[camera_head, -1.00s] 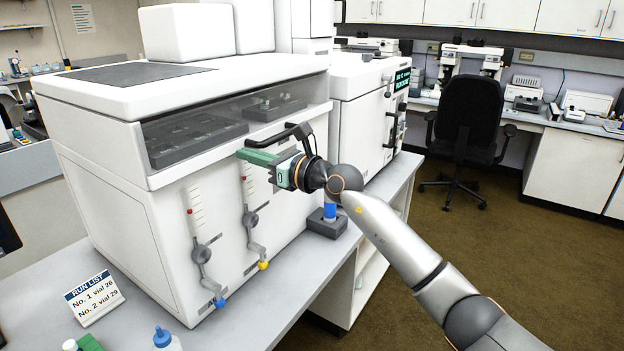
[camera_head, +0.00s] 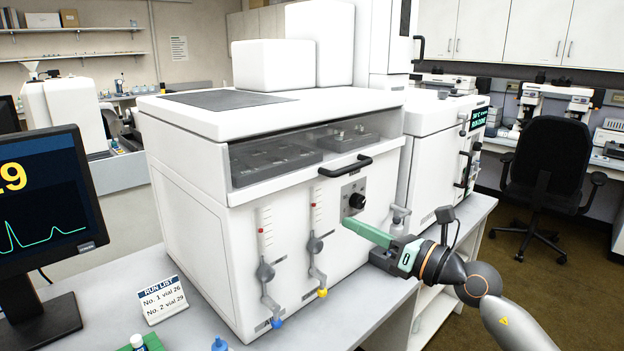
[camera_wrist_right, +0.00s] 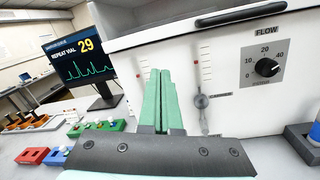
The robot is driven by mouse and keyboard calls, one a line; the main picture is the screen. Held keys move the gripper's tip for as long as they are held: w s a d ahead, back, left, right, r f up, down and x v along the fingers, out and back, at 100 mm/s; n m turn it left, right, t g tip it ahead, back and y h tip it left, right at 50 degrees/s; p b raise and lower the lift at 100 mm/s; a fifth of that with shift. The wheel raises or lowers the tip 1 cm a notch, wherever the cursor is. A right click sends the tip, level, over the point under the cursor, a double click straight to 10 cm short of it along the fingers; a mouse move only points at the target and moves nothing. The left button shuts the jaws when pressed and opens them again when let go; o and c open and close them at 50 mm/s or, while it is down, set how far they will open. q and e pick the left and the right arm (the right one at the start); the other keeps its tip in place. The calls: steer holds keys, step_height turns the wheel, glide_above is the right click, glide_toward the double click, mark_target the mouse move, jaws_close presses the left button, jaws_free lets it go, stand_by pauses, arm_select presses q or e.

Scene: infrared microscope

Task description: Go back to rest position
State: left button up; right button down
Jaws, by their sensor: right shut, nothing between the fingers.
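My right gripper (camera_head: 350,226) is in front of the white instrument (camera_head: 300,225), below its black lid handle (camera_head: 345,166) and close to the black knob (camera_head: 357,201) on the front panel. Its green fingers are closed together and hold nothing. In the right wrist view the fingers (camera_wrist_right: 160,75) point up the picture, with the knob (camera_wrist_right: 267,67), marked FLOW, to their right. I cannot tell whether the fingertips touch the panel. The instrument's lid is down, and trays show through its window. My left gripper is not in view.
A monitor (camera_head: 40,220) stands at the left; in the right wrist view it reads "REPEAT VIAL 29". A run list card (camera_head: 163,300) stands on the bench. Coloured vial racks (camera_wrist_right: 100,127) show in the wrist view. A black chair (camera_head: 548,160) stands on the floor at right.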

steer(key=s+d+f+m+h+p, duration=0.1)
steer(key=s+f+m+h+p, duration=0.15)
steer(key=s+f+m, duration=0.6)
steer(key=s+d+f+m+h+p, duration=0.1)
steer(key=s+d+f+m+h, duration=0.2)
steer(key=f+m, duration=0.9)
steer(key=s+f+m+h+p, duration=0.1)
steer(key=s+f+m+h, duration=0.6)
steer(key=m, duration=0.5)
steer(key=s+f+m+g+y+p, duration=0.1)
steer(key=s+f+m+g, duration=0.3)
steer(key=s+f, duration=0.6)
steer(key=shift+s+a+m+y, duration=0.35)
steer(key=shift+s+a+m, duration=0.1)
steer(key=shift+s+m, duration=0.75)
steer(key=shift+f, duration=0.1)
